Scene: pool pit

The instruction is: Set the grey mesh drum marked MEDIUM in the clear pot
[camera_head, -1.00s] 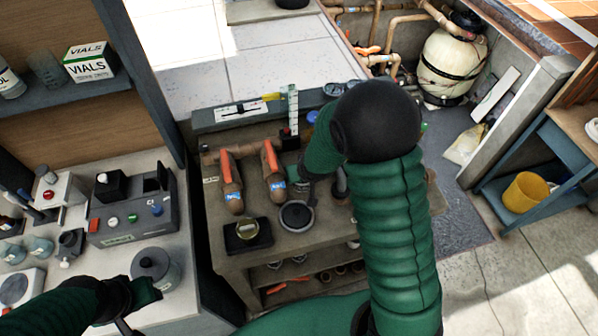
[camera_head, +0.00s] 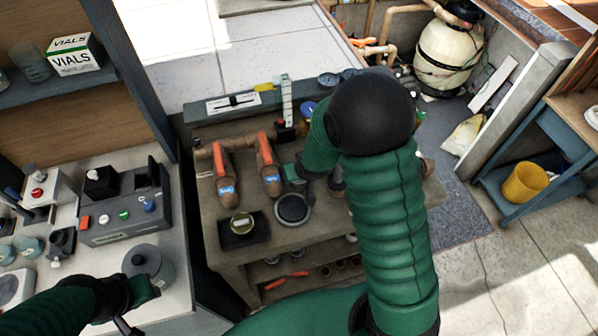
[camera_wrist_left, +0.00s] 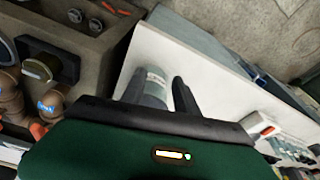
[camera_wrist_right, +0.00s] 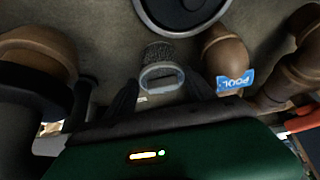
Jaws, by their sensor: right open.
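The grey mesh drum (camera_wrist_right: 158,60) shows in the right wrist view, on the bench ahead of my right gripper (camera_wrist_right: 162,88). The open fingers stand either side of its near end, with space around it. Its marking is unreadable. In the head view my right gripper (camera_head: 296,172) is over the bench, mostly hidden by its arm.
A control box (camera_head: 125,208) crowds the left counter. A vertical scale (camera_head: 287,100) rises at the bench's back.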

